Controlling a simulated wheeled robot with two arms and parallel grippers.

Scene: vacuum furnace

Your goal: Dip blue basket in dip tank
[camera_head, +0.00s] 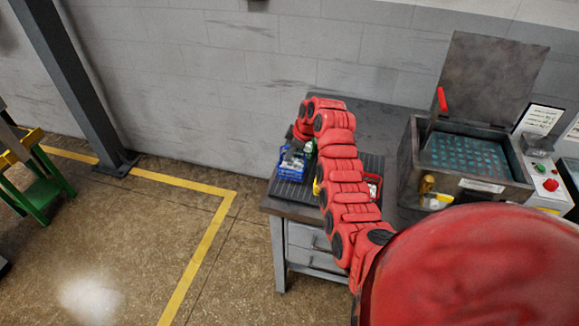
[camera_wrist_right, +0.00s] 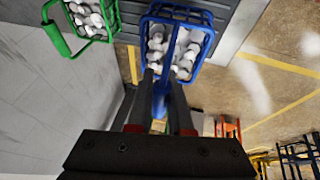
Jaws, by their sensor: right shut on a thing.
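The blue basket (camera_head: 291,168) stands at the left end of the bench, on a dark ribbed mat. In the right wrist view the blue basket (camera_wrist_right: 204,15) holds several whitish parts. My right gripper (camera_head: 297,146) is at the basket; in the wrist view its fingers (camera_wrist_right: 166,78) are shut on the basket's near side. The exact grip point is partly hidden by the fingers. The dip tank (camera_head: 412,160) stands at the right, its lid (camera_head: 490,75) raised and a teal patterned surface inside. My left gripper is not in view.
A green basket (camera_wrist_right: 57,40) with white parts sits beside the blue one. A red basket (camera_head: 374,181) stands on the bench (camera_head: 380,115), partly behind my arm. A control box (camera_head: 545,170) with buttons is right of the tank. A wall closes the back.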

